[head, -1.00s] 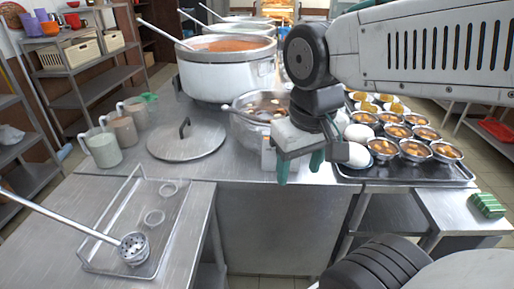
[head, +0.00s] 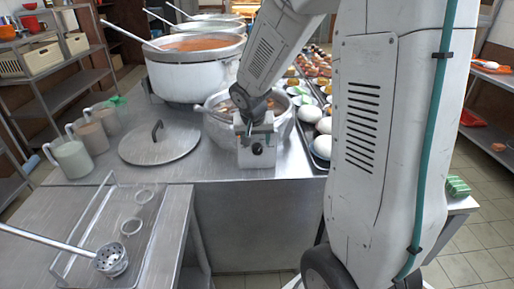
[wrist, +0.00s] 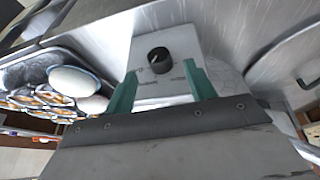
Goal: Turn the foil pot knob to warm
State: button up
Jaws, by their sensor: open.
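The black round knob (head: 257,148) sits on the front of a white control box (head: 250,160) below a silvery pot (head: 283,128) with food in it. In the wrist view the knob (wrist: 159,61) shows on the pale panel (wrist: 177,40), with small dark markings around it too blurred to read. My gripper (wrist: 160,72) is open, its two green fingers on either side of the knob, with gaps between them and it. In the head view my gripper (head: 256,128) is in front of the pot, close to the knob. The exact depth to the panel is unclear.
A round lid (head: 160,146) lies left of the box, and several cups (head: 70,158) stand beyond it. A tray with eggs (head: 322,146) and small bowls is at the right. A large white pot (head: 190,75) stands behind. A ladle (head: 110,260) lies at the front left.

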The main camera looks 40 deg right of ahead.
aim_at(254, 151)
jog(key=x, duration=0.5)
jog(key=c, duration=1)
jog(key=shift+o, duration=0.2)
jog(key=g+h, duration=0.1)
jog(key=h, duration=0.1)
jog(key=n+g+h, duration=0.1)
jog(key=h, duration=0.1)
jog(key=shift+w+a+f+g, duration=0.1)
jog(key=shift+a+f+g, duration=0.2)
jog(key=shift+a, duration=0.1)
jog(key=g+h, duration=0.1)
jog(key=n+g+h, duration=0.1)
jog(key=h, duration=0.3)
jog(key=shift+w+a+f+n+g, duration=0.1)
jog(key=shift+a+f+n+g, duration=0.05)
jog(key=shift+f+n+g, duration=0.2)
jog(key=shift+h, duration=0.4)
